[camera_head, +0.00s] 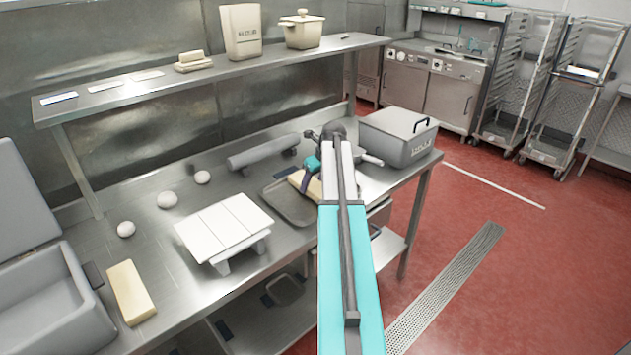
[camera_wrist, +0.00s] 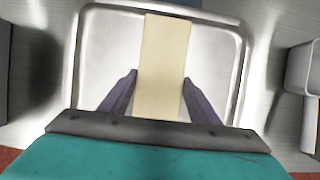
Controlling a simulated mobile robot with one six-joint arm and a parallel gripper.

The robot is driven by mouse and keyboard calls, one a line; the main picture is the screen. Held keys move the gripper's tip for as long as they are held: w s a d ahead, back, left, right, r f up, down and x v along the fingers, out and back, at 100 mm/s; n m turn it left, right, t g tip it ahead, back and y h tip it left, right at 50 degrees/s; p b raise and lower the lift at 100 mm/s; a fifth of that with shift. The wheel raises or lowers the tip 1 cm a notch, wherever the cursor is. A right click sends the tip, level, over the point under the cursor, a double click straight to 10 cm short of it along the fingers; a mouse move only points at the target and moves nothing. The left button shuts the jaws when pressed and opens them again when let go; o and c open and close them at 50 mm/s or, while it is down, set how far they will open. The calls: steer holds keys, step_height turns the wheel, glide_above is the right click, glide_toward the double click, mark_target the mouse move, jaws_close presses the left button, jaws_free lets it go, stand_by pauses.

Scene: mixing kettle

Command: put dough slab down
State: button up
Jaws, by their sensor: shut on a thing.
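The pale yellow dough slab (camera_wrist: 165,60) is between the two dark fingers of my gripper (camera_wrist: 161,95) in the wrist view. My gripper is shut on it. A grey metal tray (camera_wrist: 105,50) with a raised rim lies under the slab; I cannot tell whether the slab touches it. In the head view the slab (camera_head: 303,184) shows over the right part of the tray (camera_head: 280,203), partly hidden by my gripper (camera_head: 308,180) and arm. A second pale yellow slab (camera_head: 131,292) lies at the left front of the steel table.
A white slatted stand (camera_head: 223,228) is left of the tray. A grey roller (camera_head: 263,151) lies behind it. A lidded grey box (camera_head: 397,136) stands to the right. Several dough balls (camera_head: 167,199) sit at the left. An open grey bin (camera_head: 45,300) is at the far left.

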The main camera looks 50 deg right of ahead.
steer(key=shift+f, duration=0.3)
steer(key=o, duration=1.6)
steer(key=shift+f, duration=0.1)
steer(key=shift+b+v, duration=1.25)
steer(key=shift+v, duration=4.85)
steer(key=shift+w, duration=0.15)
